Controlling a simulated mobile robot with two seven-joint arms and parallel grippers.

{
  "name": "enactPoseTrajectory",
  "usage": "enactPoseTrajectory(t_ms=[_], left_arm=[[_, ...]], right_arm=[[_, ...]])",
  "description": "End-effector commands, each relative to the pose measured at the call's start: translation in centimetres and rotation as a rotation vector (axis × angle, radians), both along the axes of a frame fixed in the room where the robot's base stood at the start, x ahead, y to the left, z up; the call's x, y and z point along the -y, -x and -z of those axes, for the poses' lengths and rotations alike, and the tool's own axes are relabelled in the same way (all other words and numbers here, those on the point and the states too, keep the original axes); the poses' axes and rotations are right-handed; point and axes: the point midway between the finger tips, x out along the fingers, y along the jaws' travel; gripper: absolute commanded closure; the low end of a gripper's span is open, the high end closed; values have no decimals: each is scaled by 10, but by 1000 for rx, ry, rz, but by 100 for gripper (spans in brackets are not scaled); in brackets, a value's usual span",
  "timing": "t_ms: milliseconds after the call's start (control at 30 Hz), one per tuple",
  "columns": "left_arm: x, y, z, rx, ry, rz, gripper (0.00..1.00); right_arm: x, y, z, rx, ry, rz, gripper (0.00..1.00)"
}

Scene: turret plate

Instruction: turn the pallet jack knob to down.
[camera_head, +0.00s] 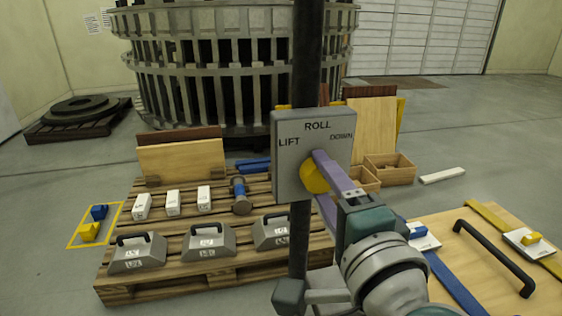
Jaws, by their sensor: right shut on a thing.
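The pallet jack control box (288,162) is a grey plate on a black upright pole (306,60). It is marked LIFT at left, ROLL at top and DOWN at right. The yellow knob (313,178) sits at its lower middle, partly covered by my right gripper (322,177). The right gripper's purple fingers are shut on the knob, reaching in from the lower right. Which label the knob points to cannot be told, as the fingers hide part of it. My left gripper is not in view.
A wooden pallet (195,278) with grey handled weights (208,241) stands at left. A board (485,270) with a black handle (492,257) lies at lower right. Wooden bins (391,174) stand behind the box at right. A large round metal structure (235,62) stands behind.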

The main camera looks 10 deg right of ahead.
Motion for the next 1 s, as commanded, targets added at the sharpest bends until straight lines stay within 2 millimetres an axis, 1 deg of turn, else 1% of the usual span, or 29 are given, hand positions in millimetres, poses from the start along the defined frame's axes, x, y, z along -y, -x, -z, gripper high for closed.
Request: enactPoseTrajectory(t_ms=[100,333,900,933,1000], left_arm=[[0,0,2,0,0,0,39],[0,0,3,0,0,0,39],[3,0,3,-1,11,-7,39],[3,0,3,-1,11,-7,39],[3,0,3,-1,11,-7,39]], right_arm=[[0,0,0,0,-66,2,99],[0,0,0,-4,-147,1,99],[0,0,0,-5,-179,0,99],[0,0,0,-5,-179,0,40],[0,0,0,-5,-178,0,32]])
